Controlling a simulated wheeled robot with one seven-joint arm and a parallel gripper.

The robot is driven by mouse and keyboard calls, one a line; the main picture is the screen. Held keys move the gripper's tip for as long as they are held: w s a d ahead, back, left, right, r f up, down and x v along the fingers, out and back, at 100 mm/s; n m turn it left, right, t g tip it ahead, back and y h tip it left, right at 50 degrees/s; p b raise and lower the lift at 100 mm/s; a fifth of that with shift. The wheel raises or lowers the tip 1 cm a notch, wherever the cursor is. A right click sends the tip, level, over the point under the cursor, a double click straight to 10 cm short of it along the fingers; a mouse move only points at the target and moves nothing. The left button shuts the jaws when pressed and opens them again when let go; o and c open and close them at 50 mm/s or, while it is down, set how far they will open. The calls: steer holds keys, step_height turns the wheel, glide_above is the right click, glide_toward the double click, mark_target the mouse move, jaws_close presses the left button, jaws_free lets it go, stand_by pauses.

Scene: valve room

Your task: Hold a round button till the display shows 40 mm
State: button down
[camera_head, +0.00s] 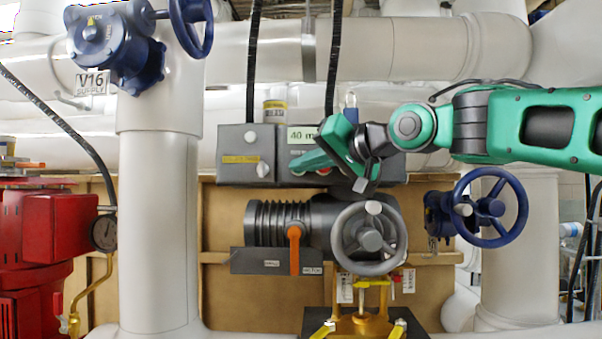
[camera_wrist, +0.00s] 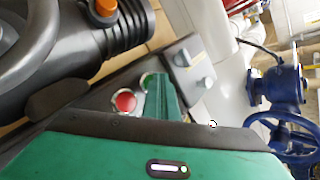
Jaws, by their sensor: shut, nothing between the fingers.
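A dark control box (camera_head: 393,165) holds a small display (camera_head: 301,134) that reads "40 m", with the rest of its text hidden behind my gripper. A red round button (camera_wrist: 124,102) shows clear of the fingers in the wrist view. A green round button (camera_wrist: 145,77) shows beside it, partly covered by my fingers. My gripper (camera_head: 295,165) is shut and empty, with its green fingers reaching across the box front. Its tips (camera_wrist: 158,80) are at the green button; I cannot tell whether they touch it.
A second grey box (camera_head: 238,141) with a yellow label and knobs stands left of the control box. Below are a grey handwheel (camera_head: 369,238) and an orange lever (camera_head: 294,250). A blue handwheel (camera_head: 491,208) is at the right, a red pump (camera_head: 38,230) at the left.

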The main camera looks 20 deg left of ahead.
steer(key=shift+s, duration=0.15)
stand_by(0.5)
steer(key=shift+s+d, duration=0.2)
steer(key=shift+s, duration=0.45)
steer(key=shift+s, duration=0.1)
steer(key=s, duration=0.2)
steer(key=s+d, duration=0.1)
steer(key=s, duration=0.1)
steer(key=shift+s+d, duration=0.1)
steer(key=shift+s, duration=0.25)
stand_by(0.3)
